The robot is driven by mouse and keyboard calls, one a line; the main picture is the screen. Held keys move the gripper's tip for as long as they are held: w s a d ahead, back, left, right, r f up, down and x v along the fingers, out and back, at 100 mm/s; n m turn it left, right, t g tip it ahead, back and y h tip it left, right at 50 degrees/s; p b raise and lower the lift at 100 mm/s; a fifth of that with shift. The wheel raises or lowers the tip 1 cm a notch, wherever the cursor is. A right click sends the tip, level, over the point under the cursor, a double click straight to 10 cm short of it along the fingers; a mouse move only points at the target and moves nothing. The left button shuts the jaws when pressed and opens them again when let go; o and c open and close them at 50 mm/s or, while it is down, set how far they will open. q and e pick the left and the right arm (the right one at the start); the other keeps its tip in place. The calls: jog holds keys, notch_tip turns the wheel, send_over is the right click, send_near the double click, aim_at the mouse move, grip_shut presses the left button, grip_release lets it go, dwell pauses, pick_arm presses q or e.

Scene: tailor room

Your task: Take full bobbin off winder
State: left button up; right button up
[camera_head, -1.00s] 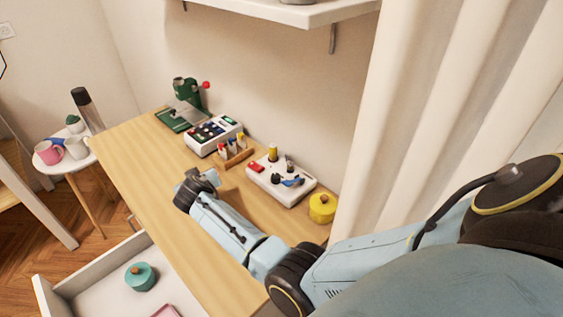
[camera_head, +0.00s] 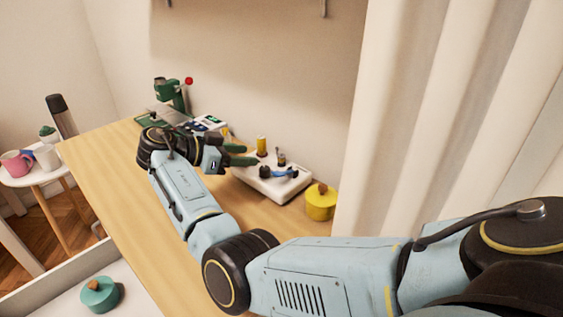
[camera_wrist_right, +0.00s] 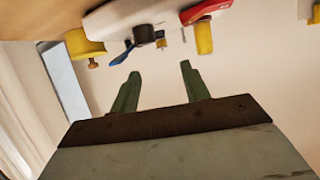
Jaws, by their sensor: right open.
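The white winder (camera_head: 271,185) stands on the table near the wall, with a yellow thread spool (camera_head: 261,146), a blue lever (camera_head: 285,174) and a small dark bobbin-like part (camera_head: 281,159) on top. My right gripper (camera_head: 243,154) is open at the winder's left side, its green fingers pointing toward the top parts. In the right wrist view, the winder (camera_wrist_right: 105,17) appears inverted at the top, with the dark part (camera_wrist_right: 144,35) beyond the open fingers (camera_wrist_right: 160,80). Nothing is between the fingers. My left gripper is out of view.
A yellow round container (camera_head: 321,203) stands right of the winder, near the curtain (camera_head: 400,120). An open drawer holds a teal round container (camera_head: 100,293). The table's left part is clear.

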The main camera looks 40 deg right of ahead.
aim_at(278, 157)
jog(key=x, duration=0.5)
jog(key=shift+f, duration=0.1)
jog(key=b+x, duration=0.1)
jog(key=x, duration=0.3)
jog(key=shift+w+d+f, duration=0.1)
jog(key=shift+d, duration=0.1)
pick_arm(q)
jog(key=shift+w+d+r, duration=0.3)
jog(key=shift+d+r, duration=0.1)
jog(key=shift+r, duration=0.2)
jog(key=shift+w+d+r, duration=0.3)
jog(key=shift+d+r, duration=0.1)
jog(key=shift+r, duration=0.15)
pick_arm(e)
grip_shut()
